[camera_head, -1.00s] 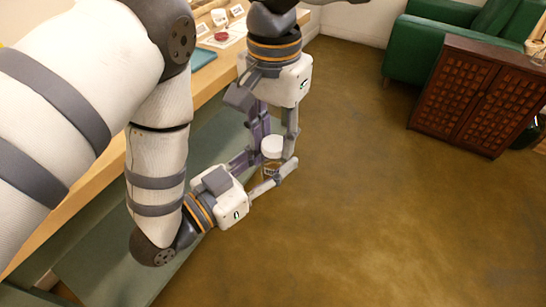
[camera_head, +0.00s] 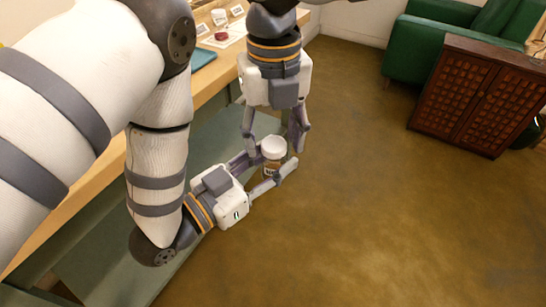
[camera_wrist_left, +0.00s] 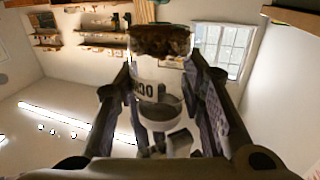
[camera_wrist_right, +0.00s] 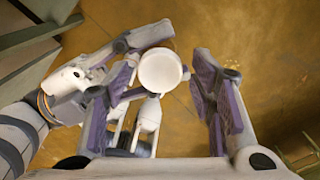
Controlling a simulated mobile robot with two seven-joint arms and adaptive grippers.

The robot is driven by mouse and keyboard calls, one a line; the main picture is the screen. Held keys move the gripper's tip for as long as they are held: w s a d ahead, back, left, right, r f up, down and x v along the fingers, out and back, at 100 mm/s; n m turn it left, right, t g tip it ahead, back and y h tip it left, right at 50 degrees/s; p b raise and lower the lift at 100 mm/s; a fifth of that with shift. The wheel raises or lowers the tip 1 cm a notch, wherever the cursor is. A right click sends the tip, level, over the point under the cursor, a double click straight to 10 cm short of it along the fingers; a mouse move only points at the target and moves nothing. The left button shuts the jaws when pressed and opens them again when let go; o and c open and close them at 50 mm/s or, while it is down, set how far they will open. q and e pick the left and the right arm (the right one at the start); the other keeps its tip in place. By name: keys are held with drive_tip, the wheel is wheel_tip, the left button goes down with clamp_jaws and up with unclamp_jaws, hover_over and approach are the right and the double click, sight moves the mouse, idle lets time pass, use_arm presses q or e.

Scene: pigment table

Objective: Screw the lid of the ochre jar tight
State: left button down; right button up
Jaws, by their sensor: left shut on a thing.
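The ochre jar (camera_head: 271,168) is upright in the head view, with its white lid (camera_head: 272,145) on top. My left gripper (camera_head: 266,172) is shut around the jar's sides from the left. In the left wrist view the jar's label (camera_wrist_left: 152,90) shows upside down, with brown contents (camera_wrist_left: 160,40) above it. My right gripper (camera_head: 274,138) points down over the jar. In the right wrist view the round lid (camera_wrist_right: 160,70) lies between its spread fingers, nearer the left one, with a clear gap on the right. How tightly the lid sits is not visible.
A wooden-topped table (camera_head: 222,76) with a teal tray (camera_head: 202,58) and small cards stands at the left and back. A dark cabinet (camera_head: 480,95) and a green armchair (camera_head: 440,45) stand at the right. The floor right of the grippers is open.

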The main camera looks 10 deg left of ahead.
drive_tip(key=shift+r, duration=0.1)
wheel_tip(320, 180, up, 4)
drive_tip(key=shift+r, duration=0.15)
drive_tip(key=shift+c, duration=0.4)
drive_tip(key=n, duration=0.2)
drive_tip(key=r+n, duration=0.1)
drive_tip(key=n, duration=0.3)
drive_tip(key=shift+r, duration=0.4)
drive_tip(key=n, duration=0.2)
drive_tip(key=r+n, duration=0.1)
drive_tip(key=n, duration=0.4)
drive_tip(key=shift+r, duration=0.35)
wheel_tip(320, 180, down, 8)
drive_tip(key=shift+f, duration=0.1)
